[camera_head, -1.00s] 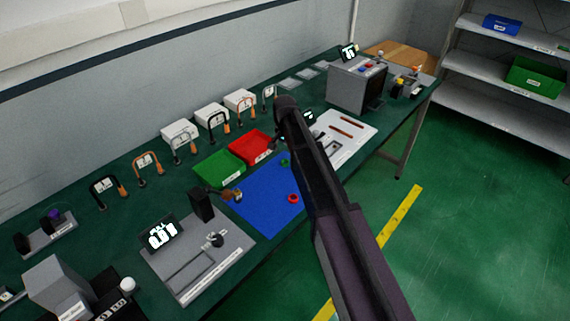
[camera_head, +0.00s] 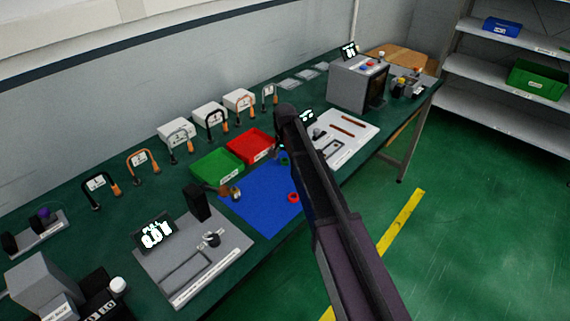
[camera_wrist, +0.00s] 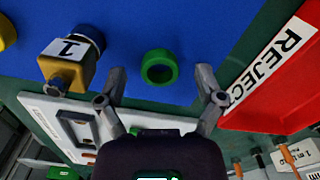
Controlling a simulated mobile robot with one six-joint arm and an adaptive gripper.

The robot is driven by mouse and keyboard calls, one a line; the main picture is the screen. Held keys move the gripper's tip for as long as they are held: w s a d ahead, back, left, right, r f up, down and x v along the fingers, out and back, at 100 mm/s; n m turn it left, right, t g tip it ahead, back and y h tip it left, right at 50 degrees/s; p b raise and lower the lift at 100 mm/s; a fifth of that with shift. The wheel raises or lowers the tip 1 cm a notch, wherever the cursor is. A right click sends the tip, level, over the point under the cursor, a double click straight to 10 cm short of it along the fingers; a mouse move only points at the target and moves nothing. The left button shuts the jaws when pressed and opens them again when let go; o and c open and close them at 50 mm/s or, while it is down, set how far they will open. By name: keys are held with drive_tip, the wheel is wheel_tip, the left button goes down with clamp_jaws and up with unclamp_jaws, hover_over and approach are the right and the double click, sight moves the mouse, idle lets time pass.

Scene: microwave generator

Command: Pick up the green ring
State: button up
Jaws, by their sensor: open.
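The green ring (camera_wrist: 159,67) lies on the blue mat (camera_wrist: 225,30) in the wrist view. My gripper (camera_wrist: 160,74) is open, with one finger to the left of the ring and one to the right, and nothing held. The height of the fingertips above the mat is hard to tell. In the head view the green ring (camera_head: 284,160) is a small spot at the mat's far right side, beside my arm. My arm largely hides the gripper there.
A brass block labelled 1 (camera_wrist: 68,65) lies left of the ring in the wrist view. The red REJECT bin (camera_wrist: 285,85) is close to the right finger. A red ring (camera_head: 293,197) lies on the mat (camera_head: 255,200). A green bin (camera_head: 215,167) stands behind it.

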idle(0.4)
drive_tip(key=c, duration=0.8)
drive_tip(key=shift+r, duration=0.2)
wheel_tip(320, 180, up, 10)
drive_tip(key=p, duration=1)
drive_tip(key=shift+f, duration=0.15)
drive_tip(key=shift+d, duration=0.1)
idle(0.3)
drive_tip(key=shift+s+d+r+p, duration=0.3)
drive_tip(key=shift+s+d, duration=0.45)
drive_tip(key=shift+s+d+r+p, duration=0.25)
drive_tip(key=shift+s+d, duration=0.45)
drive_tip(key=shift+s, duration=0.05)
drive_tip(key=shift+s+d+r+p, duration=0.3)
drive_tip(key=shift+s+d, duration=0.45)
